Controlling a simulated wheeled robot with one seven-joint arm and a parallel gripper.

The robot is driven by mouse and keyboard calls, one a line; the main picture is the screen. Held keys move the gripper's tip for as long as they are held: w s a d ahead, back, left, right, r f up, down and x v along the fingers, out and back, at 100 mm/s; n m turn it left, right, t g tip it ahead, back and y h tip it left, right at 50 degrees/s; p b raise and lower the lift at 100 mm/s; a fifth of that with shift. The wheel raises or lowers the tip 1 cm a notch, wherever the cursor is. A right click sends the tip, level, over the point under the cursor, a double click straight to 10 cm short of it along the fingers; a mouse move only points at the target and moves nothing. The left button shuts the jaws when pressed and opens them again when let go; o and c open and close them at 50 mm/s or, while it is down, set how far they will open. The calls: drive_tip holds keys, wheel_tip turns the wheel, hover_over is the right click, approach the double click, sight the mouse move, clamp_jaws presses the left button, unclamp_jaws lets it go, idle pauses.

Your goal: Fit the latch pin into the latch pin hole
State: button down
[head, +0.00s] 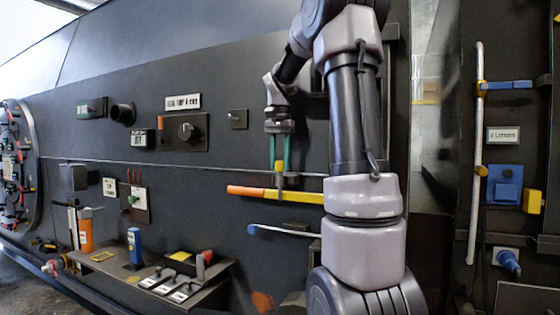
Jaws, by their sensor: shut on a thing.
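My gripper (280,168) points down in front of the dark panel in the head view, its two teal fingers close together. I cannot make out the latch pin hole.
A shelf (215,280) at lower left holds a blue block (134,246) and a red-ended part (206,262). A blue-tipped grey handle (285,231) sits below the bar. A knob panel (182,131) is upper left. A tall white rail (475,160) stands at right.

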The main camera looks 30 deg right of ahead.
drive_tip(key=shift+c, duration=2.2)
unclamp_jaws()
drive_tip(key=shift+c, duration=0.4)
drive_tip(key=shift+r, duration=3.5)
drive_tip(key=shift+a, duration=0.1)
drive_tip(key=s+a+f+n+t, duration=0.2)
drive_tip(key=s+a+f, duration=0.1)
drive_tip(key=s, duration=0.3)
drive_tip(key=s+a+f+n+t+y, duration=0.1)
drive_tip(key=s+a+f+n+t, duration=0.1)
drive_tip(key=s+a, duration=0.3)
drive_tip(key=s+a+f+n+t+y, duration=0.1)
drive_tip(key=s+a+f+n+t, duration=0.1)
drive_tip(key=s+a+f, duration=0.3)
drive_tip(key=s+t, duration=0.1)
drive_tip(key=s, duration=0.2)
drive_tip(key=shift+s, duration=0.25)
